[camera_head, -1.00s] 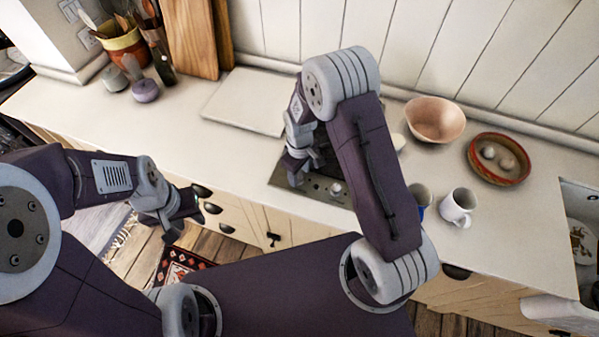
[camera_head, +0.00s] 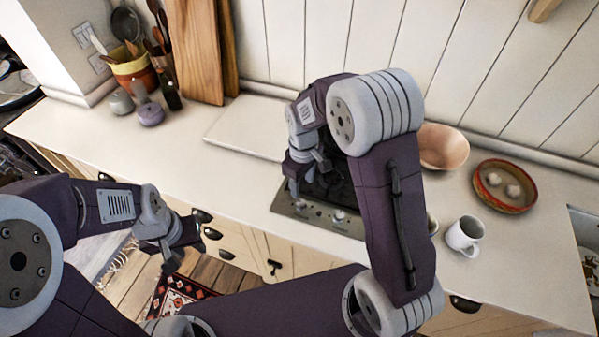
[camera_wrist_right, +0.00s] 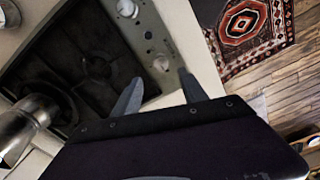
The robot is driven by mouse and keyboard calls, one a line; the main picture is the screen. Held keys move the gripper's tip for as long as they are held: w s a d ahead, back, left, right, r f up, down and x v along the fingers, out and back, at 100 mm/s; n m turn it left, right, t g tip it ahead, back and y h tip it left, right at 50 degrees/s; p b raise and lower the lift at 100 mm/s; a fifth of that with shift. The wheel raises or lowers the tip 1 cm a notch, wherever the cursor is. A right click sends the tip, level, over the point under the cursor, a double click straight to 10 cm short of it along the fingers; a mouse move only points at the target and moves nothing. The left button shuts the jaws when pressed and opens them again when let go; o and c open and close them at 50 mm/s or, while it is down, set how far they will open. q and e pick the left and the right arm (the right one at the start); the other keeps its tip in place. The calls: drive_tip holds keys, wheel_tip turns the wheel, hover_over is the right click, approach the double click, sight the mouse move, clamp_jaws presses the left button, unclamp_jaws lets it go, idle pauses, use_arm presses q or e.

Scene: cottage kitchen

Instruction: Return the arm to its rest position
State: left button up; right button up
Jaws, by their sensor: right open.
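My right arm arches over the counter. Its gripper (camera_head: 300,180) is just above the front left part of the hob (camera_head: 335,217) in the head view. In the right wrist view the two fingers of this gripper (camera_wrist_right: 160,88) are spread apart with nothing between them, with the hob (camera_wrist_right: 75,65) and its knobs beyond. My left gripper (camera_head: 178,248) hangs in front of the drawers at the left, over the floor; its finger gap is not clear. Nothing is seen in it.
A metal pot (camera_wrist_right: 25,125) stands by the hob's burner in the right wrist view. A pink bowl (camera_head: 443,148), a red-rimmed dish (camera_head: 503,187) and a white mug (camera_head: 464,236) stand right of my right arm. A pale board (camera_head: 245,128) lies left of the hob.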

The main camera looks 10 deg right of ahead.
drive_tip(key=s+d+m+b, duration=0.1)
drive_tip(key=s+d+m, duration=0.1)
drive_tip(key=s+m, duration=0.2)
drive_tip(key=s+d+m+t+b, duration=0.1)
drive_tip(key=s+d+m, duration=0.2)
drive_tip(key=s, duration=0.6)
drive_tip(key=shift+f+m+b, duration=0.3)
drive_tip(key=shift+m+b, duration=0.05)
drive_tip(key=shift+m, duration=0.15)
drive_tip(key=shift+s+r, duration=0.1)
drive_tip(key=shift+s, duration=0.15)
drive_tip(key=shift+w, duration=0.15)
